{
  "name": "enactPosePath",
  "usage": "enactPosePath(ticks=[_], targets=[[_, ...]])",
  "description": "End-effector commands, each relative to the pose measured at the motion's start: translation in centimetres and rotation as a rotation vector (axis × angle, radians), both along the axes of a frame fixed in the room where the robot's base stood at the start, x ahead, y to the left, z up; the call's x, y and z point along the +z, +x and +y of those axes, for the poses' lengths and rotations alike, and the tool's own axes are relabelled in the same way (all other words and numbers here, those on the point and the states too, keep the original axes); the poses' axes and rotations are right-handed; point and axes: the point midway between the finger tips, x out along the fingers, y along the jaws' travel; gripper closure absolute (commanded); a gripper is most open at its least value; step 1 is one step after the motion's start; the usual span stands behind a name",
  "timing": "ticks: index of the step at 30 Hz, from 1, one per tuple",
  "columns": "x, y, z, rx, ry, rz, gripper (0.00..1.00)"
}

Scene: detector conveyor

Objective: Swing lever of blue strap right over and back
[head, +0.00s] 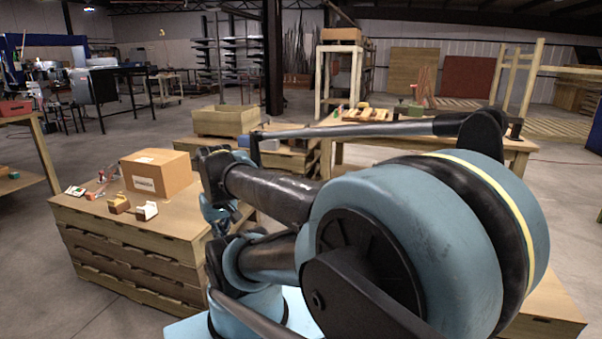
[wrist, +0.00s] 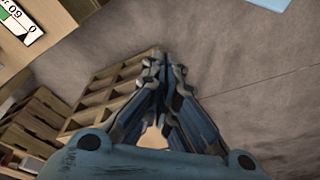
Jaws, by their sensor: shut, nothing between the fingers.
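I cannot make out a blue strap or its lever in either view. My gripper (wrist: 164,62) shows in the wrist view with its dark blue-grey fingers together and nothing between them. It points down over the grey floor beside a wooden slatted stack. In the head view my arm's large blue joint covers the right and middle, and the gripper cannot be clearly told apart from the arm.
A wooden crate bench (head: 130,236) at left carries a cardboard box (head: 158,172), a small brown block (head: 119,204), a white-and-brown piece (head: 146,210) and a card (head: 75,191). More wooden tables stand behind my arm. Grey floor (head: 95,150) is open beyond the bench.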

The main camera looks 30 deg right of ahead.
Motion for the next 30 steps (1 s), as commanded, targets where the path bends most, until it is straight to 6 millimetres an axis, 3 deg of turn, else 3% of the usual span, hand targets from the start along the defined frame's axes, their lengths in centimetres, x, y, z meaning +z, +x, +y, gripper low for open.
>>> enactPosePath(ticks=[8, 14, 23, 30], targets=[[5.6, 5.3, -2.2, -0.126, 0.043, 0.024, 1.00], [9.4, 10.0, -5.1, -0.224, 0.082, 0.041, 1.00], [13.4, 17.1, -11.7, -0.372, 0.145, 0.060, 1.00], [15.3, 22.2, -18.9, -0.488, 0.198, 0.067, 1.00]])
